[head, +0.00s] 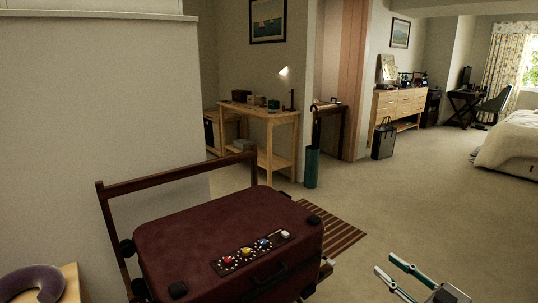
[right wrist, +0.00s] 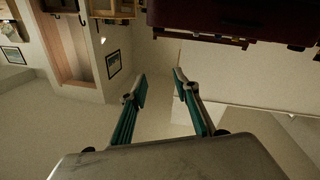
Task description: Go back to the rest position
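My right gripper (head: 388,271) shows at the bottom right of the head view, over bare carpet and to the right of the suitcase. In the right wrist view its two teal fingers (right wrist: 160,80) stand apart with nothing between them. The dark red suitcase (head: 210,232) lies flat on a wooden rack (head: 180,182) in the head view. Its dark edge also shows at the top of the right wrist view (right wrist: 235,15). The right gripper is apart from it. My left gripper is not in view.
A striped mat (head: 335,238) lies beside the rack. A wooden side table (head: 265,112), a green umbrella stand (head: 312,166) and a black bag (head: 384,140) stand farther back. A purple neck pillow (head: 32,284) lies at bottom left. The carpet at right (head: 440,200) is clear up to the bed (head: 508,142).

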